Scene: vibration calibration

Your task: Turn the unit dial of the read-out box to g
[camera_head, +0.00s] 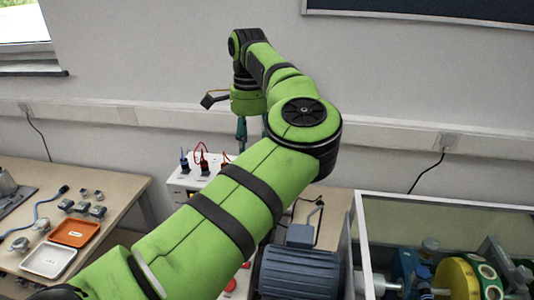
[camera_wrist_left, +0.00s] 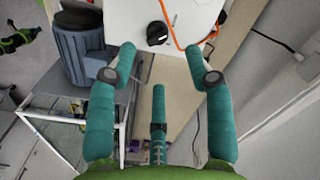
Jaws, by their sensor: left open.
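A white box (camera_head: 185,183) with blue, red and orange plugs on top stands on the bench behind my arm; much of it is hidden. In the left wrist view a white surface (camera_wrist_left: 190,15) carries a round black knob-like part (camera_wrist_left: 157,32) and an orange cable; I cannot read any marks on it. My left gripper (camera_wrist_left: 160,76) has its teal fingers spread apart with nothing between them. The knob-like part shows beyond the fingertips, apart from them. In the head view the gripper (camera_head: 241,130) is mostly hidden behind my arm, above the box. My right gripper is not in view.
A blue-grey ribbed motor (camera_head: 300,272) stands right of my arm and also shows in the left wrist view (camera_wrist_left: 80,48). A glass-walled enclosure (camera_head: 440,205) holds a yellow wheel (camera_head: 458,278). An orange tray (camera_head: 75,232) and a white tray (camera_head: 48,260) lie on the left table.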

